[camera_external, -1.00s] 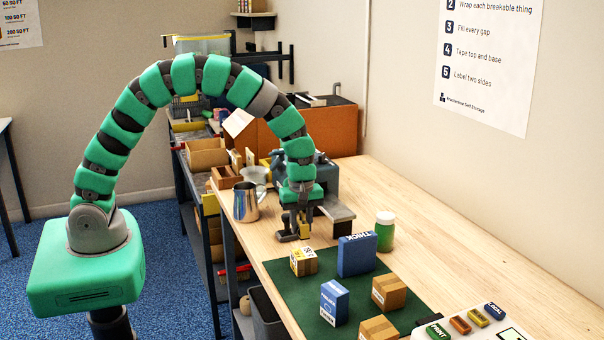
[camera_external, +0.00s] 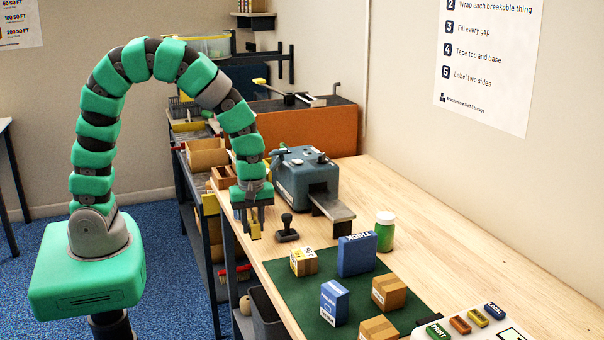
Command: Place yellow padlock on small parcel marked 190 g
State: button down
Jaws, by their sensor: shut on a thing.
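My gripper (camera_external: 254,230) is shut on a small yellow padlock (camera_external: 256,229), which hangs from it at the bench's left edge. Its fingers partly cover the padlock. The green mat (camera_external: 285,281) carries small parcels. A brown one with a yellow label (camera_external: 303,262) is at the mat's back left, below and right of my gripper. Other plain brown parcels are at the right (camera_external: 388,293) and the front (camera_external: 379,329). The weight marks are too small to read, so I cannot tell which parcel is marked 190 g.
A black stamp (camera_external: 287,230) stands just right of my gripper. Behind it is a blue-grey machine (camera_external: 305,178) with a metal ledge. Two blue boxes (camera_external: 357,255) (camera_external: 334,303) stand on the mat. A green jar (camera_external: 385,233) stands behind it.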

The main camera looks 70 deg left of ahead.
jog(key=s+d+r+p, duration=0.2)
jog(key=s+d+r, duration=0.3)
jog(key=d, duration=0.1)
jog(key=p, duration=0.2)
send_over(303, 252)
jog(key=shift+d+f+n+y, duration=0.15)
jog(key=shift+f+n, duration=0.05)
jog(key=shift+f, duration=0.25)
jog(key=shift+d+f+n+y, duration=0.1)
jog(key=shift+f+n+y, duration=0.1)
jog(key=shift+f, duration=0.25)
jog(key=shift+f+p, duration=0.6)
jog(key=shift+f, duration=1.15)
jog(key=shift+f, duration=0.1)
jog(key=c, duration=1.1)
grip_release()
